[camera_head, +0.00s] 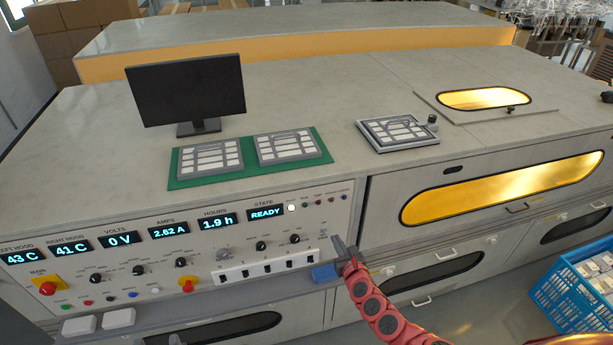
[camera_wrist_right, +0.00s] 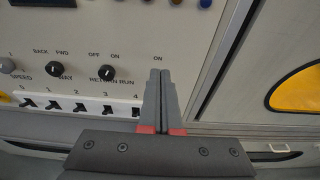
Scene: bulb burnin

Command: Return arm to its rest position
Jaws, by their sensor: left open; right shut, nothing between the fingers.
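My right arm (camera_head: 375,305), red and segmented, reaches in from the bottom right of the head view. Its grey gripper (camera_head: 343,246) is at the right end of the control panel (camera_head: 200,235), in front of the panel's face. In the right wrist view the two gripper fingers (camera_wrist_right: 160,95) are shut together with nothing between them. They cover the panel just below an "ON" label, so whatever is there is hidden. Whether the fingertips touch the panel I cannot tell. My left gripper is not in view.
The STATE display (camera_head: 265,213) reads READY. Above are a monitor (camera_head: 187,92), a green mat (camera_head: 183,184) and a grey tray (camera_head: 397,131). A blue crate (camera_head: 567,308) stands at right.

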